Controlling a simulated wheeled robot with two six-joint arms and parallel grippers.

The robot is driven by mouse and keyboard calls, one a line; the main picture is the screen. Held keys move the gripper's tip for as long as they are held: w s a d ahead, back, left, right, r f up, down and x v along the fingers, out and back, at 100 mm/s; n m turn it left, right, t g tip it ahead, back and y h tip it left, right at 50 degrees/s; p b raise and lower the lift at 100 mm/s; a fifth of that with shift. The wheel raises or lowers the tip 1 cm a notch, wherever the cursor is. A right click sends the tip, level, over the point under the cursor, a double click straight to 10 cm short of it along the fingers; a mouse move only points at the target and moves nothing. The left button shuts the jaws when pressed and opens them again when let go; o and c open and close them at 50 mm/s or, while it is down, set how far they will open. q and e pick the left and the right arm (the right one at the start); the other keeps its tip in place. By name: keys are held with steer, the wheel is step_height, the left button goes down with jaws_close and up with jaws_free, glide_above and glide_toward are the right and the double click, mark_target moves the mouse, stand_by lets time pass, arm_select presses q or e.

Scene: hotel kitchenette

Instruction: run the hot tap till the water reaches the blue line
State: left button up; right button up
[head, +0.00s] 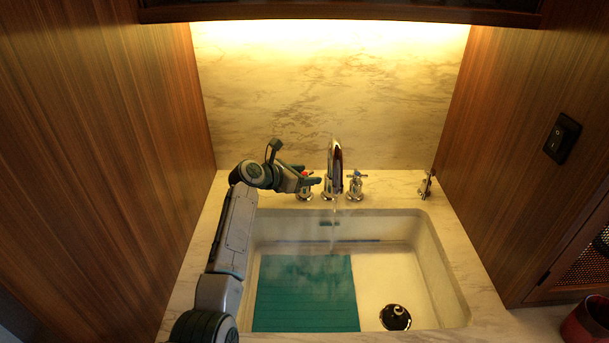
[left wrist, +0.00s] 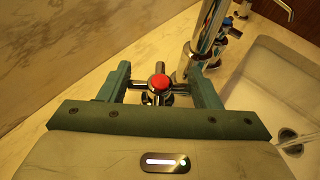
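The hot tap handle (left wrist: 158,84) is a chrome cross with a red cap, left of the chrome spout (head: 335,165). My left gripper (head: 312,184) is at this handle. In the left wrist view, its two green fingers stand apart on either side of the handle, with gaps showing, so it is open. A thin stream of water (head: 334,225) falls from the spout into the white sink (head: 448,270). The blue line (head: 362,241) runs along the sink's back wall. Haze hangs over the basin, and the exact water level is hard to tell. My right gripper is out of view.
The blue-capped cold handle (head: 355,184) stands right of the spout. A small metal fitting (head: 427,185) stands at the counter's right. Wooden walls close both sides; a red pot (head: 588,322) sits lower right.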

arm_select(q)
steer(key=shift+c, duration=0.8)
steer(key=shift+m+g, duration=0.3)
steer(key=shift+a+m+g+h+b, duration=0.1)
steer(key=shift+m+g+h+b, duration=0.2)
steer(key=shift+m+g+h, duration=0.6)
steer(key=shift+f+m+g+b, duration=0.15)
steer(key=shift+m+g+b, duration=0.45)
steer(key=shift+m+g, duration=0.3)
steer(key=shift+m+g+h+b, duration=0.5)
steer(key=shift+m+g+b, duration=0.5)
steer(key=shift+g+b, duration=0.25)
steer(key=shift+m+g+b, duration=0.35)
steer(key=shift+m+b, duration=0.05)
steer(key=shift+b, duration=0.35)
steer(key=shift+m+g+b, duration=0.4)
steer(key=shift+g+b, duration=0.1)
steer(key=shift+b, duration=0.15)
